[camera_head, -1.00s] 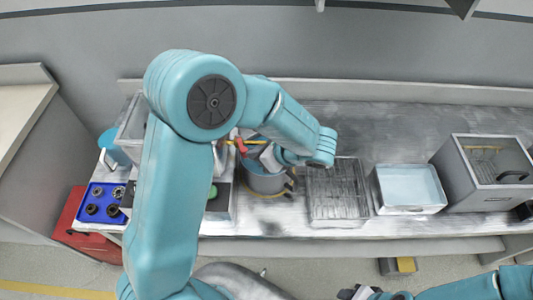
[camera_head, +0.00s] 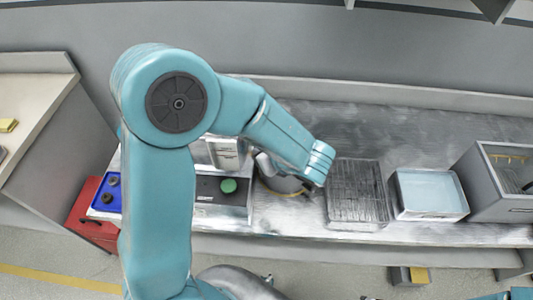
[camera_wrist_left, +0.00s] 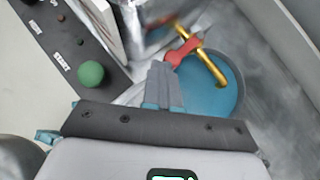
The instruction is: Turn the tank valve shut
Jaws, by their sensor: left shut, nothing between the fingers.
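The tank has a blue top (camera_wrist_left: 215,88) in the left wrist view. A brass pipe (camera_wrist_left: 207,62) crosses it, with the red valve handle (camera_wrist_left: 181,52) at its upper left end. My left gripper (camera_wrist_left: 161,68) is shut and empty, its fingertips just below and left of the red handle; whether they touch it I cannot tell. In the head view my left arm hides the valve and most of the tank; a grey part of its side (camera_head: 286,185) shows under the wrist. Only a scrap of my right gripper shows at the bottom edge.
A panel with a green button (camera_head: 228,186) stands left of the tank; the button also shows in the left wrist view (camera_wrist_left: 91,73). A red case (camera_head: 90,228) is at the left.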

